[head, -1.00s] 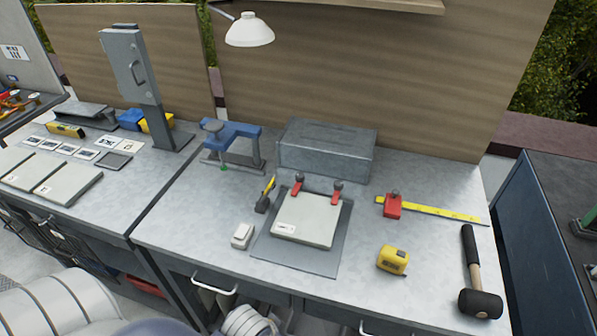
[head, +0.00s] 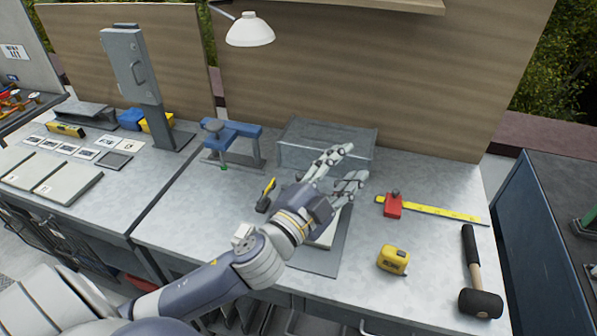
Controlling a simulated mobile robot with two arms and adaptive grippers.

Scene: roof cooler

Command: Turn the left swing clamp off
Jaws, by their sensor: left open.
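My left gripper (head: 353,165) reaches in over the clamp fixture with its two fingers spread and nothing seen between them. The grey base plate (head: 325,262) and the pale panel (head: 328,236) on it show only in part beside my left arm. Both red swing clamps at the panel's far edge are hidden behind my gripper, so their state and any contact with the fingers cannot be told. My right gripper is not in view.
A grey metal box (head: 300,139) stands just behind the gripper. A blue clamp stand (head: 232,134) is to the left. A red-headed yellow rule (head: 430,209), yellow tape measure (head: 393,259) and mallet (head: 480,303) lie to the right. The bench between them is clear.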

